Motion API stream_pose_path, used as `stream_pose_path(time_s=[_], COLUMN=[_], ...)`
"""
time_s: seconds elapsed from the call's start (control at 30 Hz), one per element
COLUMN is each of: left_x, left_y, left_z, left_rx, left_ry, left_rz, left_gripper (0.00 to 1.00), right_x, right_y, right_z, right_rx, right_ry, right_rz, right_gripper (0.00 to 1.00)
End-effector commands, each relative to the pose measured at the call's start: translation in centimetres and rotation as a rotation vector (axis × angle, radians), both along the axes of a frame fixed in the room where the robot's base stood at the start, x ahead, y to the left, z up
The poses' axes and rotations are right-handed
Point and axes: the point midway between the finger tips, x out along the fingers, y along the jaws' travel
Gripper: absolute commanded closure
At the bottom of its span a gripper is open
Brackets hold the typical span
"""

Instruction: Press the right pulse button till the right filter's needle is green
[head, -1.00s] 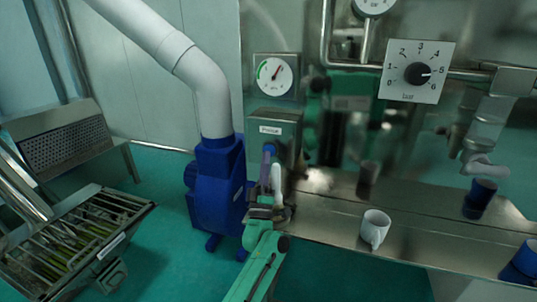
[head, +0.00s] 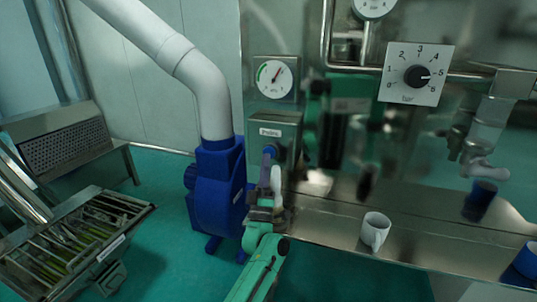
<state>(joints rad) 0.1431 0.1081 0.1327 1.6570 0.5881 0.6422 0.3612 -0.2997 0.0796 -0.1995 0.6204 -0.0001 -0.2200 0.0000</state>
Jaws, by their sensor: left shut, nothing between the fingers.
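A round white gauge (head: 274,78) on the metal wall has a green arc on its left side. My right gripper is not in view.
A pressure dial (head: 417,76) and another gauge (head: 374,6) are on the right. A white mug (head: 375,231) stands on the steel ledge (head: 325,225), with a blue cup (head: 526,259) farther right. A blue blower (head: 216,185) stands left of my gripper.

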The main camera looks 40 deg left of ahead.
Motion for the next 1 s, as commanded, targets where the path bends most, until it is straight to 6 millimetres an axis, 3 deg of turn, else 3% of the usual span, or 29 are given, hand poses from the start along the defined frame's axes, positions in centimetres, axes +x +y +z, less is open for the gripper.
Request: stream_pose_path(time_s=[1.0], left_x=[0.79], left_y=[0.27], left_z=[-0.09], left_rx=[0.000], left_ry=[0.000], left_rz=[0.000], left_gripper=[1.00], right_x=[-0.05], right_y=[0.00], right_z=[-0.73], right_rx=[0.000], right_ry=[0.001], right_rz=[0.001], right_gripper=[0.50])
